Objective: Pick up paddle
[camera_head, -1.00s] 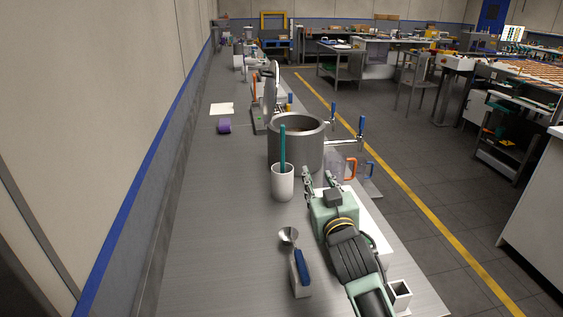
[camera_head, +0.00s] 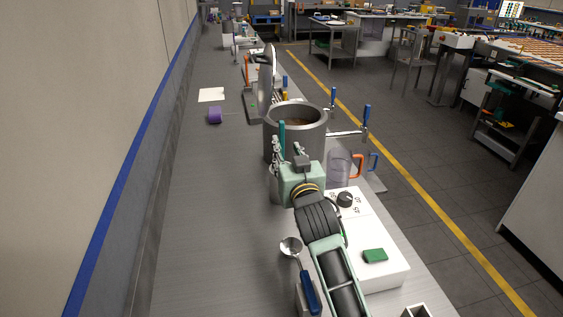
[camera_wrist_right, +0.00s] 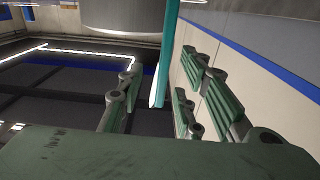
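The paddle's teal handle (camera_head: 281,131) stands upright from the white cup (camera_head: 273,190), in front of the grey pot (camera_head: 294,116). The cup and the paddle's lower part are mostly hidden behind my right gripper (camera_head: 287,149). In the right wrist view the paddle (camera_wrist_right: 167,45) rises between the finger pads of my right gripper (camera_wrist_right: 155,95). The fingers are spread on either side of it, with a gap visible on the left. My left gripper is not in view.
A scoop (camera_head: 292,247) with a blue handle stands at the near bench edge. A white scale-like box (camera_head: 385,275) with a green block on it lies under my right arm.

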